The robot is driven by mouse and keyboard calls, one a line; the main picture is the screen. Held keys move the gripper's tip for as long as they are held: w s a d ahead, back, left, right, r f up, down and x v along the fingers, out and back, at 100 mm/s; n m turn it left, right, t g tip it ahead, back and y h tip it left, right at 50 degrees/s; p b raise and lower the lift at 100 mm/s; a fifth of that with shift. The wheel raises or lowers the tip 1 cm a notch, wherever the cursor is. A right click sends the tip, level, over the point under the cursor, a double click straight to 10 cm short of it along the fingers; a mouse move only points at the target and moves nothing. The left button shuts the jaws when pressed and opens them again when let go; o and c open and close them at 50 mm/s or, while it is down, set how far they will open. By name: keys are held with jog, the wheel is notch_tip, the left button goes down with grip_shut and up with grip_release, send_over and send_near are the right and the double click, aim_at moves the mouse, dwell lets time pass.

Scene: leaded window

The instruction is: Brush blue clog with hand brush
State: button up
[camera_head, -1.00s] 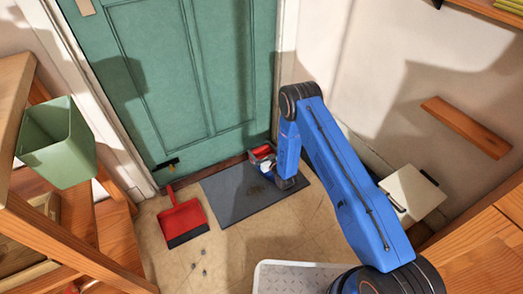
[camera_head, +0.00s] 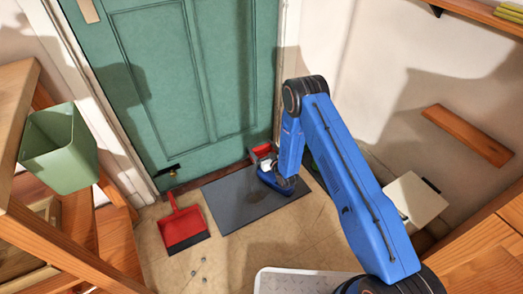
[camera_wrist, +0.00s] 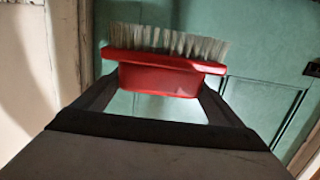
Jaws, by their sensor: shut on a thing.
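The hand brush (camera_wrist: 160,72) has a red body and pale bristles. In the wrist view it sits between the two dark fingers of my gripper (camera_wrist: 158,88), which is shut on it, bristles upward in the picture. In the head view the red of the brush (camera_head: 262,149) shows near the foot of the door, just beyond my gripper (camera_head: 266,164), above the far part of the dark mat (camera_head: 235,205). I cannot tell the blue clog apart from my blue wrist there. Whether the bristles touch anything is hidden.
A red dustpan (camera_head: 183,223) lies on the floor left of the mat, with several small dark bits nearby. A green door (camera_head: 170,80) stands behind. A green bin (camera_head: 60,150) is at left, a white box (camera_head: 411,198) at right.

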jog(key=shift+w+a+r, duration=0.1)
jog(key=shift+w+r, duration=0.05)
jog(key=shift+r, duration=1.35)
jog(key=shift+s+d+f+n+y, duration=0.2)
jog(key=shift+s+f+n+y, duration=0.05)
jog(key=shift+s+n+y, duration=0.05)
jog(key=shift+s+d+f+n+g+y, duration=0.25)
jog(key=shift+s+n+g+y, duration=0.15)
jog(key=shift+s+y, duration=0.3)
jog(key=shift+s+d+f+n+g+y, duration=0.1)
jog(key=shift+s+f+n+g+y, duration=0.1)
jog(key=shift+s+n+g+y, duration=0.35)
jog(key=shift+s+d+f+n+g+y, duration=0.15)
jog(key=shift+s+d+f+n+y, duration=0.15)
jog(key=shift+s+y, duration=0.55)
jog(key=shift+s+f, duration=0.15)
jog(key=shift+f, duration=2.6)
jog(key=shift+f, duration=0.15)
